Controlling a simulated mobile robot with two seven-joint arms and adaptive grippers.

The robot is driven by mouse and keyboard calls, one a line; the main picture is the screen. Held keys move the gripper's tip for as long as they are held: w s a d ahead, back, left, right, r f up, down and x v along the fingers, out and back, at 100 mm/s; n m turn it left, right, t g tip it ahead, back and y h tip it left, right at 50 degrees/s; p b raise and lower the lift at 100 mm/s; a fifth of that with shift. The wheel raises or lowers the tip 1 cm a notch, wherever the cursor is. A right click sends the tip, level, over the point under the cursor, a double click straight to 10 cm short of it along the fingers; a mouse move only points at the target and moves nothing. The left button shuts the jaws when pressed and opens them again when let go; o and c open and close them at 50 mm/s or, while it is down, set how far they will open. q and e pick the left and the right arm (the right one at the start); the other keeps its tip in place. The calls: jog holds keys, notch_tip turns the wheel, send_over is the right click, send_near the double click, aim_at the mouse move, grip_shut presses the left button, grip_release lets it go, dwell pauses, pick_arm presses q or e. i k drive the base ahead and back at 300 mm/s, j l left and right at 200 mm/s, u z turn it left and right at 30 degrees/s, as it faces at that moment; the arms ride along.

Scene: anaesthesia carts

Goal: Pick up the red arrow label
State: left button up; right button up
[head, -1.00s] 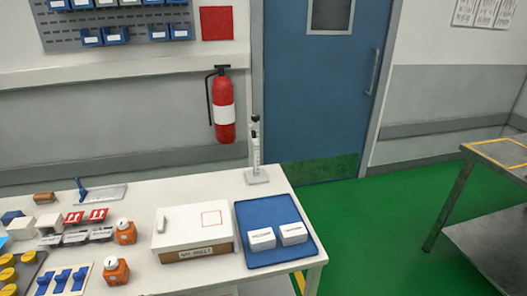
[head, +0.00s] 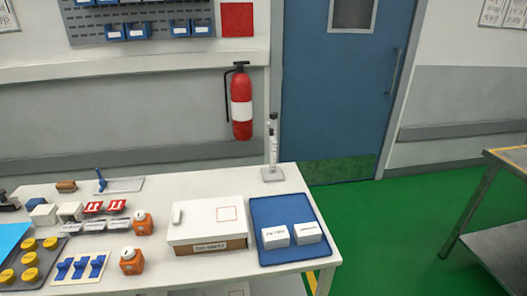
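Two small red labels with white upward arrow marks lie side by side on the left part of the white table. One is the left red arrow label (head: 93,207), the other the right red arrow label (head: 116,206). They sit just behind a row of small grey-and-white pieces (head: 95,226). Neither of my grippers is in the head view, and nothing touches the labels.
Orange blocks with white tops (head: 142,223) stand right of the labels. A white-lidded box (head: 205,218) and a blue tray (head: 265,212) with two white boxes are further right. Blue switches (head: 80,267) and yellow knobs (head: 30,275) are in front.

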aim_at(91, 208)
jog(key=u, duration=1.45)
jog(key=i+j+z, duration=0.2)
jog(key=j+z, duration=0.2)
jog(key=j, duration=0.5)
jog(key=j+z, duration=0.35)
jog(key=j, duration=0.55)
